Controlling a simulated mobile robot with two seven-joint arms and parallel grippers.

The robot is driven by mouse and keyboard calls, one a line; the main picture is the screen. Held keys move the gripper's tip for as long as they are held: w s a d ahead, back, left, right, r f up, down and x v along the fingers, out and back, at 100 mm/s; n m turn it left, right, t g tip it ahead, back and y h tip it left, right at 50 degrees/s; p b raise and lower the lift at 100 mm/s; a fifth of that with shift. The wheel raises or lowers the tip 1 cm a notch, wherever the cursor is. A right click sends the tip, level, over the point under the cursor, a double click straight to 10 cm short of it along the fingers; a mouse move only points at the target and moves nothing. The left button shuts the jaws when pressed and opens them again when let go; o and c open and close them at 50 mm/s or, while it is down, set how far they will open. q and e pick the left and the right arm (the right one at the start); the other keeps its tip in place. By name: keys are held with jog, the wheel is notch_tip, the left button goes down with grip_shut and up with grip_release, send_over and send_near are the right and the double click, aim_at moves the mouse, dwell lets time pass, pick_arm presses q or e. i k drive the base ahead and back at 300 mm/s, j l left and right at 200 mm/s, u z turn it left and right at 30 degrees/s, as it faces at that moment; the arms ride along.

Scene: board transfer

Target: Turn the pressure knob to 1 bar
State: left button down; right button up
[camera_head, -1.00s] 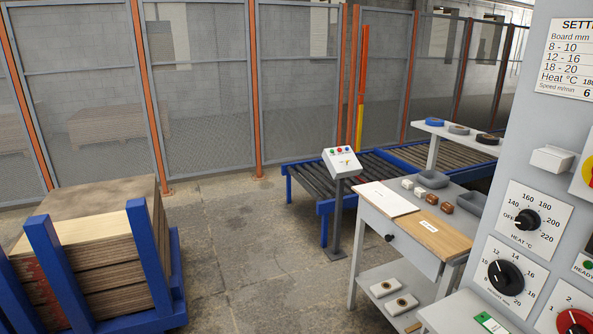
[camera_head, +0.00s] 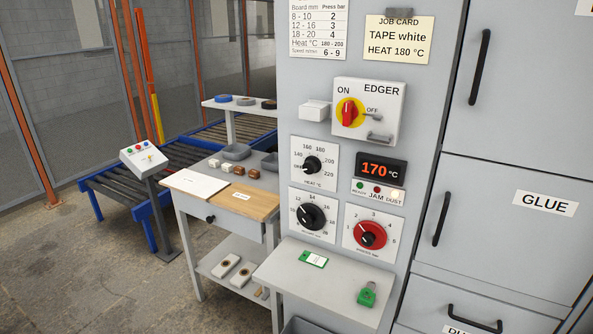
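The pressure knob (camera_head: 371,235) is a red dial with a dark centre on a white square plate, at the lower right of the grey control panel. Neither of my grippers is in view.
Left of it is a black thickness dial (camera_head: 312,216); above that, a heat dial (camera_head: 312,165). The display (camera_head: 375,169) reads 170 °C. A red EDGER switch (camera_head: 349,113) sits higher. Below, a shelf (camera_head: 325,283) holds a green-and-white card and green padlock.

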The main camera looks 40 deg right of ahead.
aim_at(371, 235)
jog(key=z, duration=1.75)
jog(key=i+j, duration=0.1)
jog(key=j, duration=0.5)
jog(key=i+j, duration=0.1)
jog(key=j, duration=0.55)
